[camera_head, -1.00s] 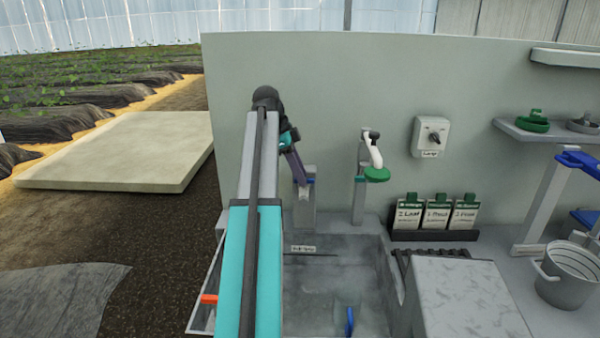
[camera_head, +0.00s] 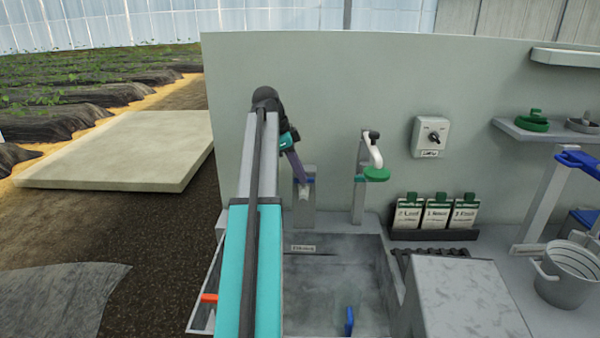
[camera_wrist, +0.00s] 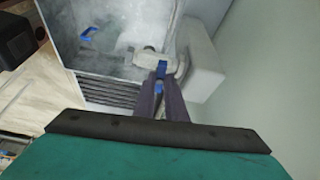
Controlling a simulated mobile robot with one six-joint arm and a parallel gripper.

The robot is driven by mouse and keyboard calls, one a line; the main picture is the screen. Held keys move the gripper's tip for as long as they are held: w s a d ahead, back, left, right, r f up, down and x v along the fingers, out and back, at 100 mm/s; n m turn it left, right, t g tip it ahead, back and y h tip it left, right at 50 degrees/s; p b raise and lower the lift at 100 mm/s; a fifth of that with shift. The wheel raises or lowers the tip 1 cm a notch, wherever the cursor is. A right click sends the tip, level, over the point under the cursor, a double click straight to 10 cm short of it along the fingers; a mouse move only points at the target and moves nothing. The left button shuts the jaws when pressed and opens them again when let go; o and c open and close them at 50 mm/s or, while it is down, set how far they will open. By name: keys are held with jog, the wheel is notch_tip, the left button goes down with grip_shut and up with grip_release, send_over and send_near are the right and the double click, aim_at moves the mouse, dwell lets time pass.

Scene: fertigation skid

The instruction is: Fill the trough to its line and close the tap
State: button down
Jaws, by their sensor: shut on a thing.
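The grey trough (camera_head: 376,270) is in front of the back panel, partly behind my arm in the head view; it also shows in the wrist view (camera_wrist: 66,18). A small label (camera_head: 303,248) and a dark line (camera_head: 320,255) are on its far inner wall. Its inside looks cloudy grey, and I cannot tell the water level exactly. The grey tap (camera_head: 304,212) stands at the trough's back edge. My gripper (camera_wrist: 160,84) has its purple fingers shut on the tap's blue lever (camera_wrist: 161,68). Whether water runs from the spout (camera_wrist: 150,60) is unclear.
A blue piece (camera_head: 349,321) is in the trough. Right of the tap are a post with a green-headed fitting (camera_head: 376,174), a wall dial (camera_head: 431,137), green-topped cards (camera_head: 436,214), a pale block (camera_head: 465,300) and a bucket (camera_head: 568,272). An orange piece (camera_head: 209,298) is at left.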

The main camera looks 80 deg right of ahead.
jog(key=n, duration=0.2)
jog(key=n+h+p, duration=0.1)
jog(key=n, duration=0.1)
jog(key=n+t+h, duration=0.1)
jog(key=n, duration=0.1)
jog(key=shift+s+a, duration=0.25)
jog(key=shift+a, duration=0.15)
jog(key=n+t+p, duration=0.1)
jog(key=n, duration=0.2)
jog(key=n+h+p, duration=0.1)
jog(key=n, duration=0.1)
jog(key=shift+s+n+t, duration=0.2)
jog(key=shift+n+t, duration=0.2)
jog(key=c, duration=1.8)
grip_release()
jog(key=b+v, duration=0.2)
jog(key=v, duration=1.1)
jog(key=shift+a+r+b, duration=0.3)
jog(key=shift+a+b, duration=0.05)
jog(key=shift+b, duration=0.05)
